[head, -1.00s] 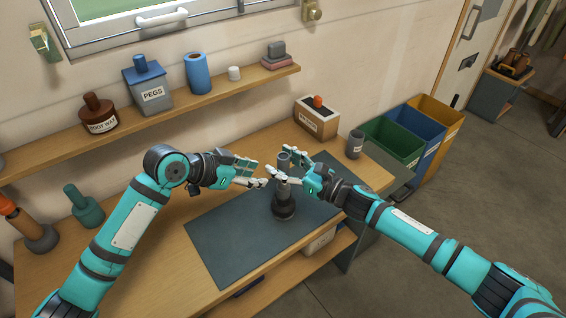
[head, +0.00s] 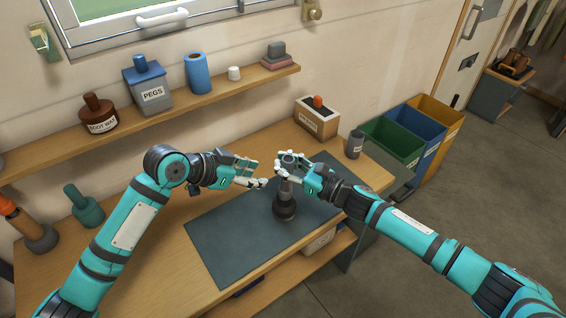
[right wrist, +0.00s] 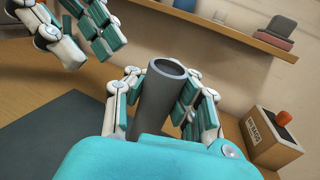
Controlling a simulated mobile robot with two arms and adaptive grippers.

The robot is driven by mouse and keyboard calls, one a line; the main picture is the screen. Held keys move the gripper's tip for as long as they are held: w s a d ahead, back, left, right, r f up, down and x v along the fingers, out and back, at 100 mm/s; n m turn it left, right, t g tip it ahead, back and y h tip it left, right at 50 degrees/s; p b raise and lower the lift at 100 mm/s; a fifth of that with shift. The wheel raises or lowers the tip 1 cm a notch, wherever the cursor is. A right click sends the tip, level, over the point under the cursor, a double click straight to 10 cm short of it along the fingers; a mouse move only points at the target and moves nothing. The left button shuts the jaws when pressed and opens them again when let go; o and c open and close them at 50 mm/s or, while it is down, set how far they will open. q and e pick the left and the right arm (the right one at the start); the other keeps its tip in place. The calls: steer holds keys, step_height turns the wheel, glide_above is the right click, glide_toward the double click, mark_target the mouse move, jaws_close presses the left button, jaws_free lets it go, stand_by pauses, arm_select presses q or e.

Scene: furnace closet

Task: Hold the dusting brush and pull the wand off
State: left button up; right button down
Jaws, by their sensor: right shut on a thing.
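A grey hollow tube, the wand (head: 289,159), stands upright on the dark mat and also shows in the right wrist view (right wrist: 160,98). Its lower end meets a dark, wider round piece that seems to be the dusting brush (head: 285,209), which rests on the mat. My right gripper (head: 283,166) is shut around the upper part of the tube, with its open top rim showing above the fingers. My left gripper (head: 259,174) is open and empty, just left of the tube and apart from it. It also shows at the upper left in the right wrist view (right wrist: 78,32).
The dark mat (head: 225,240) is clear around the brush. A labelled wooden box (head: 317,122) and a grey canister (head: 355,144) stand to the back right. A wall shelf (head: 190,107) with several items runs behind.

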steer(key=c, duration=1.2)
jaws_free()
